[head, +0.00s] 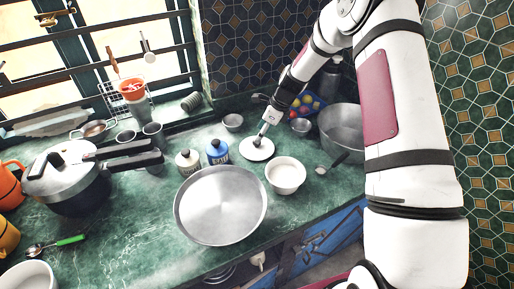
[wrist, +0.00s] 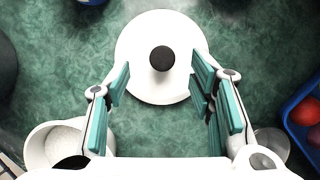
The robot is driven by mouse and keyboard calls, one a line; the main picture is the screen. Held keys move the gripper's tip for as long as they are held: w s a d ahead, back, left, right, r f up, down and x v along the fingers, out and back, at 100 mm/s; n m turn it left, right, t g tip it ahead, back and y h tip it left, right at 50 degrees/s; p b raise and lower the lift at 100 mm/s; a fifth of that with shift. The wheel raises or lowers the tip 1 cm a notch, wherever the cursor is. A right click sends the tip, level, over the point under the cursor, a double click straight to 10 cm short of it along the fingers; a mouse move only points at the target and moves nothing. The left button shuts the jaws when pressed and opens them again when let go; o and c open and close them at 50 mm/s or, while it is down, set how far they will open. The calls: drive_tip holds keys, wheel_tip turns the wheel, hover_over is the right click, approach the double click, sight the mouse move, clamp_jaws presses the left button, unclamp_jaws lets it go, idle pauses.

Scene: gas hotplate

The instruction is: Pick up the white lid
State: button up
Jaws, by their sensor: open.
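The white lid (head: 252,151) is a round disc with a dark knob, lying on the green counter behind the white bowl. In the wrist view the lid (wrist: 135,45) lies ahead of my gripper (wrist: 158,90), its black knob (wrist: 162,58) roughly centred between the two fingers. My gripper is open and empty, with teal finger pads on both sides. In the head view my gripper (head: 262,134) is just above the lid, partly covering it. I cannot tell whether the fingers touch the lid.
A large steel pan (head: 220,205) and a white bowl (head: 286,175) stand in front of the lid. A blue bottle (head: 217,152) is to its left. A blue tray (head: 305,104) of colourful items and a steel bowl (head: 343,130) stand to the right. A pressure cooker (head: 62,180) is far left.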

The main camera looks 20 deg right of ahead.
drive_tip(key=shift+p+x, duration=0.45)
drive_tip(key=shift+x, duration=1.95)
drive_tip(key=shift+d, duration=0.15)
clamp_jaws()
